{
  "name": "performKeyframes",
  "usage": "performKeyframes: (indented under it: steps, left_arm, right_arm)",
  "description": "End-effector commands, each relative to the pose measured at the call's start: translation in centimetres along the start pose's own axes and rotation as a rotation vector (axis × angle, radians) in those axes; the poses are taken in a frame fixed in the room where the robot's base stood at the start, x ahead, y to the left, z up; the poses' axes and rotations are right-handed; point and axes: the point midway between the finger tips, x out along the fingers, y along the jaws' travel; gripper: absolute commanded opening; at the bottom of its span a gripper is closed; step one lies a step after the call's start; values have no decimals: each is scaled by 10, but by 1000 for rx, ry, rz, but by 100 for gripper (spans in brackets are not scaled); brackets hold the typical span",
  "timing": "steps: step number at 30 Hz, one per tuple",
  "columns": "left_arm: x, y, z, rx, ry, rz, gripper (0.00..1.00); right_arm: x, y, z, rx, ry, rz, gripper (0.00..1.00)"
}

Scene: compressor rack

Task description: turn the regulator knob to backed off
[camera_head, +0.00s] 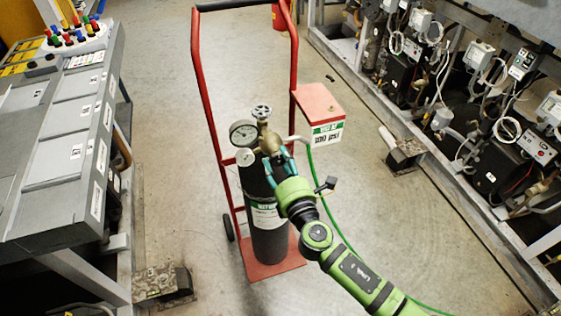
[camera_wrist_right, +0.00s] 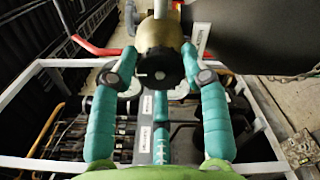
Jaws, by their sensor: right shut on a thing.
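The brass regulator (camera_head: 268,140) sits on top of a dark gas cylinder (camera_head: 268,238), with a round gauge (camera_head: 243,133) on its left and a handwheel (camera_head: 262,111) above. My right gripper (camera_head: 278,158) reaches the regulator from the front right. Its teal fingers are shut on the knob, one on each side, as the right wrist view shows. In the head view the fingers partly hide the knob. My left gripper is in neither view.
A red hand cart (camera_head: 204,90) carries the cylinder. A red box (camera_head: 320,103) with a green-white label is beside it, and a green hose (camera_head: 325,205) hangs down nearby. A grey console (camera_head: 55,150) stands left, and racks of equipment (camera_head: 490,120) stand right. The floor between is mostly clear.

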Motion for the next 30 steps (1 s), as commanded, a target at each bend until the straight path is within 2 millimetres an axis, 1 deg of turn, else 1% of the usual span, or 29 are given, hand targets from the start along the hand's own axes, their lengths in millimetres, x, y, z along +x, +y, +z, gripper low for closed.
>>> performKeyframes:
  steps: [1,14,15,16,17,26,30]
  left_arm:
    - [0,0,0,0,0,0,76]
    - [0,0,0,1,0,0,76]
    - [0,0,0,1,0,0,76]
    - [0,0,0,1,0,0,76]
    - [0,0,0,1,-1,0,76]
    - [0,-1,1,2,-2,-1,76]
    - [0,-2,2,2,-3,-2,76]
  right_arm:
    - [0,2,-1,-10,3,5,13]
    - [0,1,-2,-20,5,4,13]
    - [0,1,-2,-20,5,4,50]
    - [0,1,-2,-20,5,4,62]
    - [0,1,-2,-20,5,3,70]
    - [0,0,-1,-18,2,0,70]
    - [-8,-1,-2,-17,3,-2,70]
